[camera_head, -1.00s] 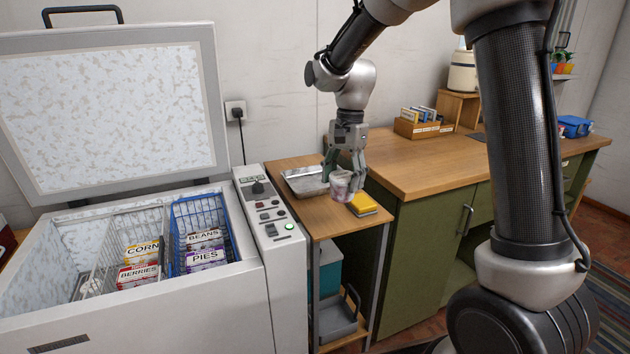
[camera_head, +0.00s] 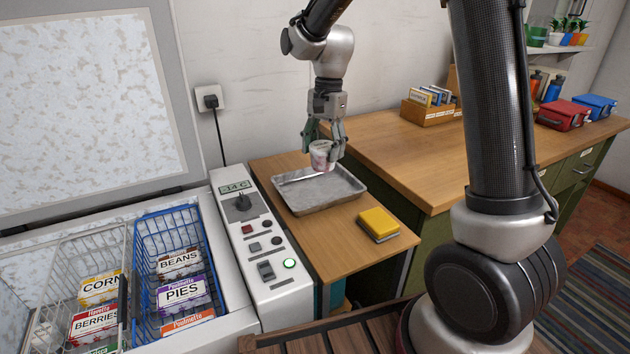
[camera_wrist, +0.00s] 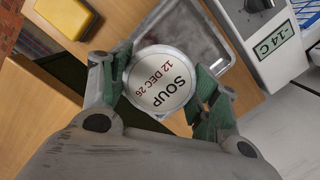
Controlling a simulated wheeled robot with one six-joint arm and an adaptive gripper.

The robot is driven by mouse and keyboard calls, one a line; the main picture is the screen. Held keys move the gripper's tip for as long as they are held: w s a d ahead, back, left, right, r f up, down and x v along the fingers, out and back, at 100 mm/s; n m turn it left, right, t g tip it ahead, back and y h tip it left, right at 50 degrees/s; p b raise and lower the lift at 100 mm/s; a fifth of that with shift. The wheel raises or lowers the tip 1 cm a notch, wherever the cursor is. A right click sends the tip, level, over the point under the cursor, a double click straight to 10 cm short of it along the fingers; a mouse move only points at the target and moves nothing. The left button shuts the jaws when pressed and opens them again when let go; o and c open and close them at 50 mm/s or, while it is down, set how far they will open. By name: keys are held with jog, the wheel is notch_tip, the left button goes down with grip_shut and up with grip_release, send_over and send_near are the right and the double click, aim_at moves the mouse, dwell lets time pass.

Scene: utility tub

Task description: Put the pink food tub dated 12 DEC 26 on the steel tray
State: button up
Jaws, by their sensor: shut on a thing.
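My gripper (camera_head: 324,144) is shut on the pink food tub (camera_head: 321,158), one green-padded finger on each side. In the wrist view the tub's white lid (camera_wrist: 160,80) faces the camera and reads SOUP and 12 DEC 26. The steel tray (camera_head: 297,205) lies on the small wooden side table. In the head view the tub appears over the tray's back edge; I cannot tell whether it touches the tray. In the wrist view the tray (camera_wrist: 207,38) shows partly behind the tub.
A yellow sponge-like block (camera_head: 378,223) lies on the side table right of the tray. The open chest freezer with its control panel (camera_head: 262,240) stands left. A blue wire basket (camera_head: 150,235) holds food packs. The green-fronted counter (camera_head: 420,165) is behind right.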

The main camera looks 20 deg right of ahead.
notch_tip(320, 180, down, 9)
jog(key=shift+f, duration=0.1)
dwell(0.3)
jog(key=o, duration=1.2)
jog(key=shift+f, duration=0.1)
